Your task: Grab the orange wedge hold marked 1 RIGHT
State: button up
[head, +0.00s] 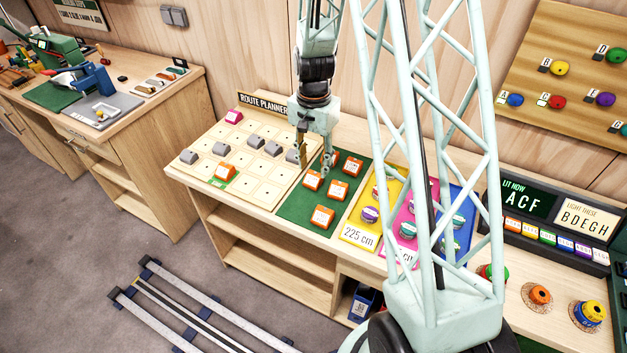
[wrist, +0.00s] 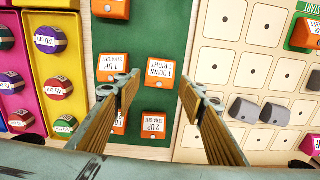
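Several orange wedge holds with white labels lie on a green mat (head: 294,212). In the wrist view, one wedge (wrist: 161,74) shows between my finger tips; its small upside-down label seems to read "1 DOWN" over "RIGHT". It is probably the left wedge (head: 312,180) in the head view. A neighbouring wedge (wrist: 113,70) seems to read "1 UP STRAIGHT", and a nearer one (wrist: 153,124) "2 UP STRAIGHT". Another is partly hidden by a finger. I cannot make out a plain "1 RIGHT" label. My gripper (head: 314,160) is open and empty, pointing down above the mat; it also shows in the wrist view (wrist: 160,86).
The route planner board (head: 255,190) adjoins the mat, with several grey wedges, an orange wedge (head: 225,171) and a pink one (head: 234,116). Yellow, pink and blue trays of round holds lie on the mat's other side. Wedges stand close together.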

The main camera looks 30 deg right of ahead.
aim_at(314, 175)
dwell(0.4)
jog(key=shift+f+b, duration=0.3)
jog(key=shift+f, duration=2.3)
jog(key=c, duration=0.6)
jog(key=shift+c, duration=0.2)
jog(key=shift+r, duration=0.2)
jog(key=shift+r+p, duration=0.5)
jog(key=shift+r, duration=4.3)
